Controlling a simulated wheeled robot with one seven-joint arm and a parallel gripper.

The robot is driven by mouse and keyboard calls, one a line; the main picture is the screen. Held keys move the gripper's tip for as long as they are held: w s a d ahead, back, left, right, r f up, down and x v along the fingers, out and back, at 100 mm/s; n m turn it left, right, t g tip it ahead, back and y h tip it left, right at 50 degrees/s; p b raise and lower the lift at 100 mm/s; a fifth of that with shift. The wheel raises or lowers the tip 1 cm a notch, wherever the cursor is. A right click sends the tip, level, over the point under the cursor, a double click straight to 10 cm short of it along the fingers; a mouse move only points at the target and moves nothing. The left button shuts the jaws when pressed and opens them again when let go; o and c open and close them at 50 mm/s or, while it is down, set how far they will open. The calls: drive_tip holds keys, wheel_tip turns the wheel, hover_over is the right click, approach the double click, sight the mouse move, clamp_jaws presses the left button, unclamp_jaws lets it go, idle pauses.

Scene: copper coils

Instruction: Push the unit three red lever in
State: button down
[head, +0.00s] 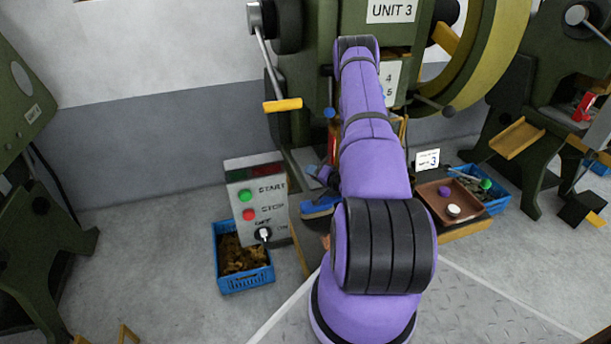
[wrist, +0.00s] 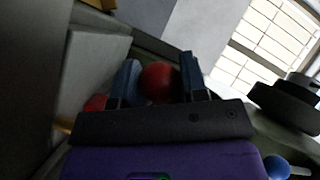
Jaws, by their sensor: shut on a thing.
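The unit three machine, green with a "UNIT 3" sign (head: 391,10), stands at the top centre of the head view, behind my arm. A red upright part (head: 333,146), perhaps the red lever, shows just left of my arm, mostly hidden. In the wrist view my gripper (wrist: 159,78) has its two blue-grey fingers on either side of a round red knob (wrist: 159,84), shut on it. The knob's shaft is hidden behind the gripper body.
A control box (head: 257,201) with green and red buttons stands left of my arm, by a blue crate (head: 219,271) of copper-coloured pieces. A yellow-handled lever (head: 282,105) hangs above. A brown tray (head: 433,210) is on the right. A blue ball (wrist: 277,167) shows low right in the wrist view.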

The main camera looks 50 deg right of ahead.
drive_tip(key=shift+s+d, duration=0.15)
drive_tip(key=shift+d, duration=0.1)
drive_tip(key=c, duration=0.7)
unclamp_jaws()
drive_tip(key=shift+o, duration=0.2)
drive_tip(key=v, duration=1.1)
